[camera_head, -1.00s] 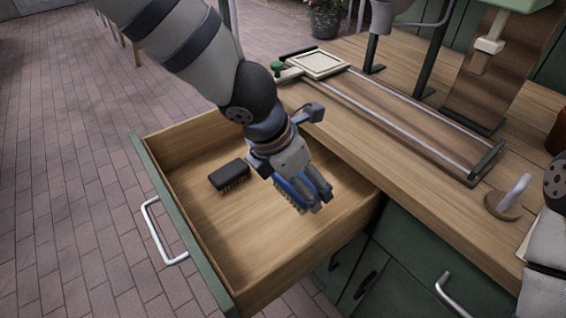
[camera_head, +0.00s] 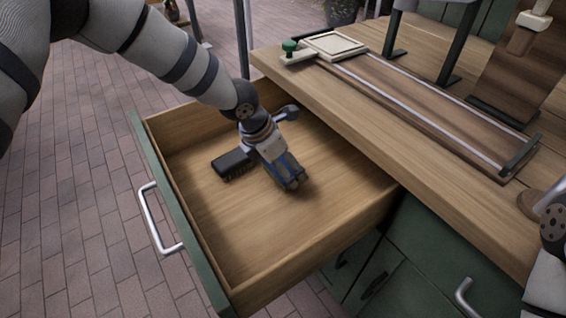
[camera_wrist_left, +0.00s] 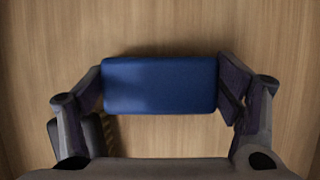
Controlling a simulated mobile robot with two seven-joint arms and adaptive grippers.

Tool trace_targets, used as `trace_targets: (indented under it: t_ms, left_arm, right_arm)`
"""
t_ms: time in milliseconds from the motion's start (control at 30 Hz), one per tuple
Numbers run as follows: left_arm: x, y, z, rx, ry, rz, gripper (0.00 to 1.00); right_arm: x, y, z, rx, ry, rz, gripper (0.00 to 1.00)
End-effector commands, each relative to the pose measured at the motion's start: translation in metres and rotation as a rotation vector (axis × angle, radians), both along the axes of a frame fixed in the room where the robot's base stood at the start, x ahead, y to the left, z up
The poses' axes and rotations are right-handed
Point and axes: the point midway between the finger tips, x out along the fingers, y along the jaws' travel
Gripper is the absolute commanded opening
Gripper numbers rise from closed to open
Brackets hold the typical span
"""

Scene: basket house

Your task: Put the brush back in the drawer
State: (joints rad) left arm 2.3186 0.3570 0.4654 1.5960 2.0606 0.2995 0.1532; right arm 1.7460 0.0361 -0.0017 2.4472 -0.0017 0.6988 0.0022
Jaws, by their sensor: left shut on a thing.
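A blue-backed brush (camera_wrist_left: 160,85) is gripped between both fingers of my left gripper in the left wrist view. In the head view my left gripper (camera_head: 291,182) is inside the open drawer (camera_head: 262,240), low over its wooden floor, and mostly covers the blue brush. I cannot tell whether the brush touches the drawer floor. A black brush (camera_head: 232,163) with bristles lies in the drawer, just left of the gripper. It also shows in the left wrist view (camera_wrist_left: 95,138), partly behind a finger.
The drawer has a green front with a metal handle (camera_head: 158,220). The wooden workbench top (camera_head: 400,150) runs along the drawer's right side, with a long tool board and a green knob (camera_head: 289,46). My right arm shows at the right edge. The near drawer floor is clear.

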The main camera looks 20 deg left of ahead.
Motion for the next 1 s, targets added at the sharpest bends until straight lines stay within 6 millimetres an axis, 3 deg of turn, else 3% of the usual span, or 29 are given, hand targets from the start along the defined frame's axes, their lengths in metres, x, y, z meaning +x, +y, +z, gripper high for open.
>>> trace_targets:
  t_ms: [200,233,300,667,767,1000]
  left_arm:
    - [0.0,0.0,-0.002,-0.001,-0.001,0.0,0.48]
    - [0.0,0.0,-0.002,0.0,-0.001,0.0,0.87]
    - [0.0,0.0,-0.001,0.0,-0.001,0.0,1.0]
    - [0.0,0.0,0.001,-0.001,-0.002,0.0,1.0]
    - [-0.002,0.003,0.017,-0.002,-0.009,0.002,1.0]
    - [-0.022,0.019,0.081,-0.004,-0.013,0.003,1.0]
  right_arm:
    - [0.0,0.0,0.0,0.0,0.001,0.0,0.4]
    - [0.0,0.0,0.0,0.0,0.001,0.0,0.4]
    - [0.0,0.0,0.0,0.0,0.0,0.0,0.4]
    - [0.0,0.0,0.0,0.0,-0.002,0.0,0.4]
    - [0.004,0.0,0.004,0.0,-0.013,0.0,0.4]
    - [0.018,0.0,0.019,0.0,-0.061,-0.002,0.4]
